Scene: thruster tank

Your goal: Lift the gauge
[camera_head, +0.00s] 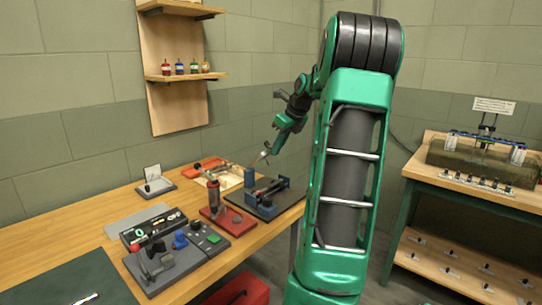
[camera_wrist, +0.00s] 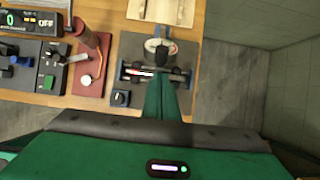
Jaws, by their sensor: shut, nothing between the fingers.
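My gripper (camera_head: 262,158) is above the back of the workbench, pointing down and left, small in the head view. Its fingers are shut and empty. Below it is a dark plate (camera_head: 283,207) with a blue-ended rail fixture (camera_head: 268,188). The wrist view shows this fixture (camera_wrist: 132,72) from above. A pale round part with a dark middle (camera_wrist: 157,46) shows beside it there; I cannot tell whether it is the gauge. A red stand (camera_head: 216,199) with an upright cylinder and a small round part stands left of the fixture. No gauge is clearly recognisable.
A lit display box (camera_head: 150,228) and a grey unit with knobs (camera_head: 207,240) stand on the bench's front left. A pale tray (camera_head: 222,179) lies behind. A wall shelf (camera_head: 185,77) holds small bottles.

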